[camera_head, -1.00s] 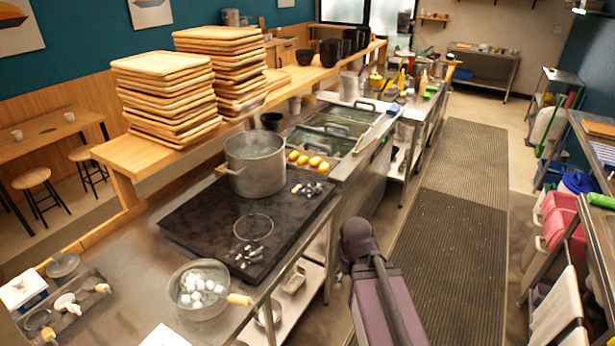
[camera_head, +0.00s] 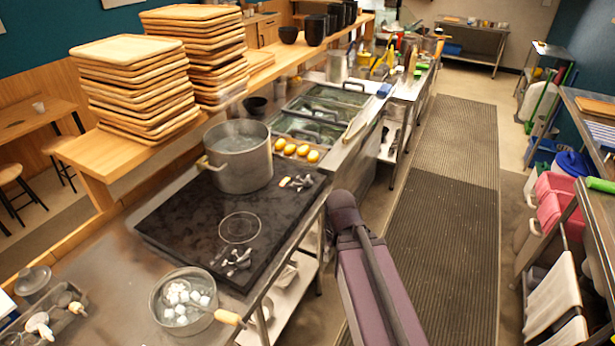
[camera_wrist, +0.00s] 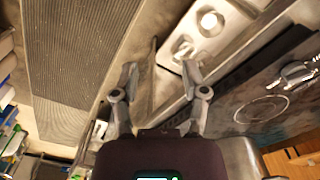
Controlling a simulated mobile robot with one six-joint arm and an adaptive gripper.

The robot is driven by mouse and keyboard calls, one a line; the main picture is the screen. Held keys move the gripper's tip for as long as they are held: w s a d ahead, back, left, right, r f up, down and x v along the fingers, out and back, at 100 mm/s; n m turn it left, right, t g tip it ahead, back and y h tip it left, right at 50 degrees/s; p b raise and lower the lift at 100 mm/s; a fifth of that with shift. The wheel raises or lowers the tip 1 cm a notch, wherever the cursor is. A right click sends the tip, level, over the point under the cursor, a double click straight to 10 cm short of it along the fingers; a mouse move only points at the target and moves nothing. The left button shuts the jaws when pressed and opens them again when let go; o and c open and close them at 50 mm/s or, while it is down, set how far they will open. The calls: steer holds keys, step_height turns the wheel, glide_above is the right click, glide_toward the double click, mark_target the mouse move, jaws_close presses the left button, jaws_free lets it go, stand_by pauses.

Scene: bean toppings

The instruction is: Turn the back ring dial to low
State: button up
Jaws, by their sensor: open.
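A black cooktop (camera_head: 175,225) is set in the steel counter. A large steel pot (camera_head: 240,160) stands on its far end; a bare ring (camera_head: 240,227) marks its near end. One dial cluster (camera_head: 297,182) sits at the cooktop's right edge beside the pot. Another dial cluster (camera_head: 237,260) sits beside the bare ring; dials (camera_wrist: 297,72) by a ring also show in the wrist view. The dials are too small to read their settings. My gripper (camera_wrist: 162,80) is open and empty, apart from the dials, over the counter's aisle side. It is hidden in the head view.
A pan with white pieces (camera_head: 183,297) stands at the counter's near end, its handle pointing right. Yellow items (camera_head: 297,150) lie beyond the pot. Stacked wooden trays (camera_head: 130,85) fill the raised shelf. The aisle mat (camera_head: 425,230) is clear. Pink bins (camera_head: 560,205) stand right.

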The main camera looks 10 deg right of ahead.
step_height(320, 180, up, 5)
steer(key=m+p, duration=0.3)
steer(key=p, duration=0.3)
glide_above(308, 178)
steer(key=shift+a+r, duration=0.1)
steer(key=shift+r, duration=0.1)
steer(key=shift+f+b, duration=0.15)
steer(key=shift+b, duration=0.3)
step_height(308, 178, down, 14)
steer(key=b, duration=1.3)
steer(key=shift+r, duration=0.25)
jaws_close()
